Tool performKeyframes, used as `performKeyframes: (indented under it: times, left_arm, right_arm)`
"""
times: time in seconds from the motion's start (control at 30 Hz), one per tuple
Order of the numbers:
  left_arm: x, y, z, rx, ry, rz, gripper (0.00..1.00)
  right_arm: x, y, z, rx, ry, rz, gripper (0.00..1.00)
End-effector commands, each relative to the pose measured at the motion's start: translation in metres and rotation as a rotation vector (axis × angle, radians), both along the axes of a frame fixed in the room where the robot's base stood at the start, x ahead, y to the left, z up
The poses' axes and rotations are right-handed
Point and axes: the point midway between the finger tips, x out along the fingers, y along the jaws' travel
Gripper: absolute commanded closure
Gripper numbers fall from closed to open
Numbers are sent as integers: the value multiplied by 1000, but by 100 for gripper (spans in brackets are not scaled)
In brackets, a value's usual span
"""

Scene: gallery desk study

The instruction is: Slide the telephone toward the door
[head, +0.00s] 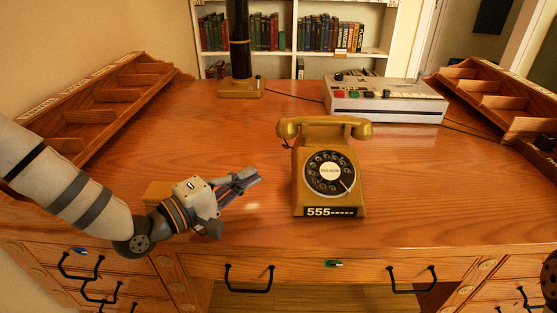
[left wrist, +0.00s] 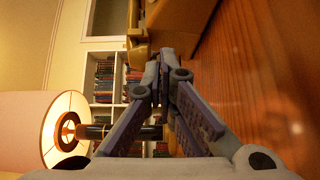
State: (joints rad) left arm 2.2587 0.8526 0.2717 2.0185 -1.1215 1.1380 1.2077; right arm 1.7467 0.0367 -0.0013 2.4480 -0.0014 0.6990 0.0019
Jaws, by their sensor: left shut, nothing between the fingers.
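The mustard rotary telephone (head: 352,192) stands upright on the wooden desk, its handset (head: 323,122) resting across the top. Its front label reads "555" and dashes. My left gripper (head: 250,178) is shut and empty, low over the desk to the left of the telephone, with a gap between them. In the left wrist view the closed fingertips (left wrist: 163,62) are close to the telephone's mustard body (left wrist: 180,18), which shows turned sideways at the top. My right gripper is not in view. A pale doorway (head: 500,45) shows at the far right.
A grey machine with colored buttons (head: 385,100) stands behind the telephone to the right. A lamp base (head: 241,88) is at the back. Wooden organizers line the left (head: 105,97) and right (head: 500,95) edges. Desk space right of the telephone is clear (head: 430,185).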

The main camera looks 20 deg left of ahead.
Motion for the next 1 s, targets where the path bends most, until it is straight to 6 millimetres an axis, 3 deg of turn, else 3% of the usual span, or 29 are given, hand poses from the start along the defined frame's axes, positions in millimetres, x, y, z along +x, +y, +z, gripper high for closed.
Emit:
performKeyframes:
  times: [0.2, 0.4, 0.87, 1.0]
  left_arm:
    - [42, -24, -3, 2, 2, -2, 100]
    - [68, -38, -1, 1, 0, -1, 100]
    - [78, -43, 1, 0, 0, 0, 100]
    - [82, -58, -2, 0, 1, -3, 100]
  right_arm:
    - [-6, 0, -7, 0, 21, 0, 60]
    - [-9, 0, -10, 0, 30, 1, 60]
    - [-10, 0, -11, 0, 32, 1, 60]
    - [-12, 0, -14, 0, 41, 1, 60]
